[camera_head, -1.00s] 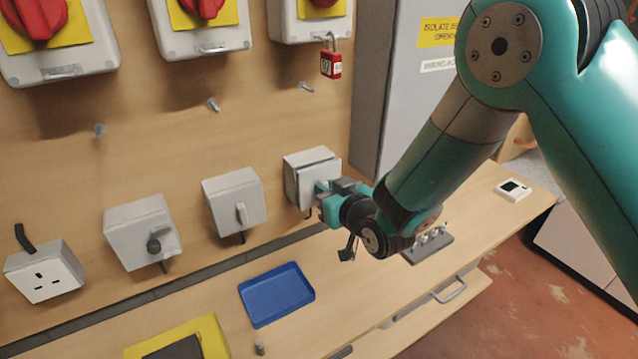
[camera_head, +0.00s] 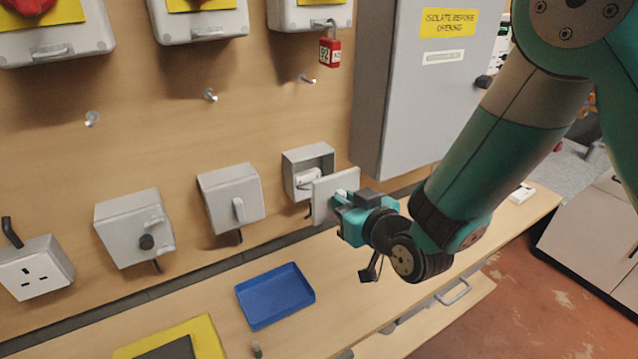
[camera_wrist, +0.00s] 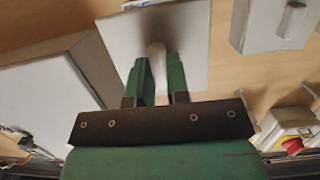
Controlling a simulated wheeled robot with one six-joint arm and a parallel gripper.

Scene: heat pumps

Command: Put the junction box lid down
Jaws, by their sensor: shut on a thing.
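The junction box lid (camera_head: 326,198) is a flat pale grey plate with a knob handle. It stands upright in the air, a little in front of and to the right of its box. My gripper (camera_head: 345,201) is shut on the lid's handle. In the wrist view the lid (camera_wrist: 190,50) fills the upper middle, and the green fingers of my gripper (camera_wrist: 158,75) close on its pale handle. The open junction box (camera_head: 307,161) is on the wooden board, with a white part and wiring inside. The lid hides its lower right part.
A blue tray (camera_head: 275,296) lies on the bench (camera_head: 360,285), left of and below the lid. A yellow mat (camera_head: 206,336) with a dark item lies further left. A grey cabinet (camera_head: 425,90) stands right of the box. Bare bench shows right of the tray.

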